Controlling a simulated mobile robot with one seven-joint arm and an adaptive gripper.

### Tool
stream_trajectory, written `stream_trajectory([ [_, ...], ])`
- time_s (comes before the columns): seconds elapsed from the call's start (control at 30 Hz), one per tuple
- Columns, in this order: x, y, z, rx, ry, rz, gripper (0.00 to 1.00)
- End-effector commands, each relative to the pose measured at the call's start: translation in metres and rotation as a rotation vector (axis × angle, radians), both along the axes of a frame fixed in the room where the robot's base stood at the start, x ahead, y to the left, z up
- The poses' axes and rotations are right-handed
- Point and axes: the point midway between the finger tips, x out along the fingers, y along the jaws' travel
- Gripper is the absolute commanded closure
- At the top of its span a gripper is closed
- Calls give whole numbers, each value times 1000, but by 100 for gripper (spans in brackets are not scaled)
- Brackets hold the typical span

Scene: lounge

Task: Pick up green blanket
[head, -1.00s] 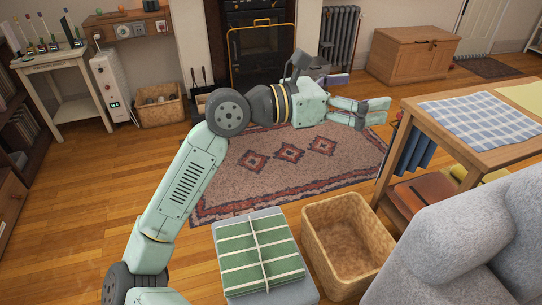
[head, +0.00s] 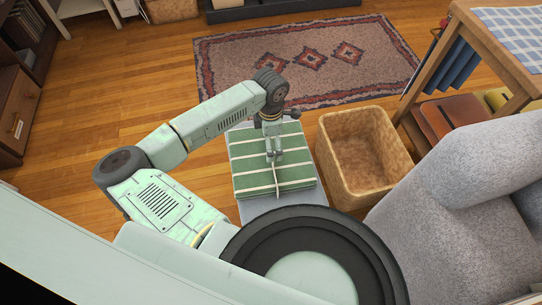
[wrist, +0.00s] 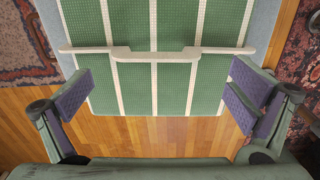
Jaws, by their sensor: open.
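The green blanket (head: 299,174) is folded into a flat square with cream stripes. It lies on a grey stool (head: 250,213) in the head view. In the wrist view the blanket (wrist: 130,88) fills the upper middle. A cream strap with a raised handle-like middle (wrist: 155,55) runs across it. My gripper (head: 274,156) points down above the blanket. In the wrist view my gripper (wrist: 160,90) is open, its purple-padded fingers wide apart at either side of the blanket's near part. The exact height above the blanket is hard to tell.
An empty wicker basket (head: 334,160) stands just right of the stool. A grey armchair (head: 460,190) is at the right, near a wooden table (head: 470,40). A patterned rug (head: 225,60) lies behind. Wooden floor is clear at the left.

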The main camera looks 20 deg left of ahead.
Motion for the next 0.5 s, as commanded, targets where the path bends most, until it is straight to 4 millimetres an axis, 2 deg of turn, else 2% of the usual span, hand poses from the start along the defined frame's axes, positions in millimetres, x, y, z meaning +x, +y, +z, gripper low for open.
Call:
stream_trajectory([
  [0.2, 1, 0, -16, -4, 0, 0, 0],
  [0.5, 3, 2, -57, -5, -1, 1, 0],
])
